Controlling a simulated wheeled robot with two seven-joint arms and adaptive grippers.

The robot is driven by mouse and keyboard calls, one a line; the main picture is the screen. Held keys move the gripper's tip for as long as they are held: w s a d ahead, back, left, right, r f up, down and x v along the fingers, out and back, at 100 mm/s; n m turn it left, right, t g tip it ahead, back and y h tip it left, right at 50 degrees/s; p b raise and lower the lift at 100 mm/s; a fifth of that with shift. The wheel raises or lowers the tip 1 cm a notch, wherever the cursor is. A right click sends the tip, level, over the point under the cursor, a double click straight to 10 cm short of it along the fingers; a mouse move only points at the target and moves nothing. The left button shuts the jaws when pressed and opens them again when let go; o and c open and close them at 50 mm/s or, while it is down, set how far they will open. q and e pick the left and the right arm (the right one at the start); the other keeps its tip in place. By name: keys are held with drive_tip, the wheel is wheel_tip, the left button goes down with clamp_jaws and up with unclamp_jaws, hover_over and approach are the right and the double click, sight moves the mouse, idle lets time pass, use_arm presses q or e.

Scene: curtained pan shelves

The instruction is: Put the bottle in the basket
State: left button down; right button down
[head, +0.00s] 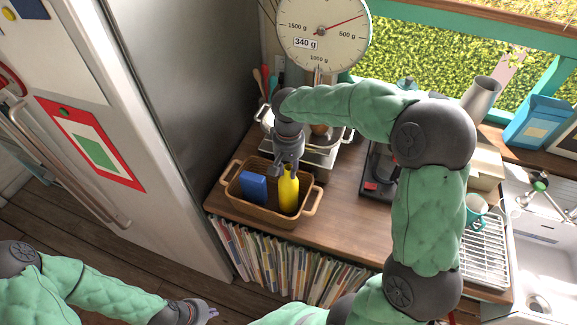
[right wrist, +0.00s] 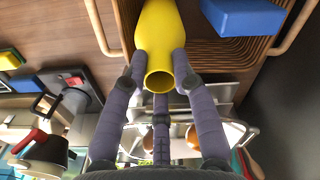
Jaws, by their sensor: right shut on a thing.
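The yellow bottle (head: 288,194) is upright within the outline of the brown basket (head: 262,212), on its right side; it also shows in the right wrist view (right wrist: 158,36). I cannot tell whether its base touches the basket's floor. My right gripper (head: 288,171) is shut on the bottle's upper part, with its fingers around the neck in the right wrist view. A blue block (head: 253,187) stands in the basket left of the bottle. My left gripper (head: 208,312) is low at the bottom of the head view, far from the basket; its fingers are too small to read.
A scale (head: 324,28) stands behind the basket. The fridge (head: 185,110) is close on the left. A dish rack (head: 484,252) and sink (head: 540,285) are at the right.

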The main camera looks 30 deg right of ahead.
drive_tip(key=shift+f, duration=0.45)
idle(0.5)
drive_tip(key=c, duration=0.9)
unclamp_jaws()
wheel_tip(320, 180, up, 12)
drive_tip(key=shift+r, duration=0.1)
clamp_jaws()
idle(1.0)
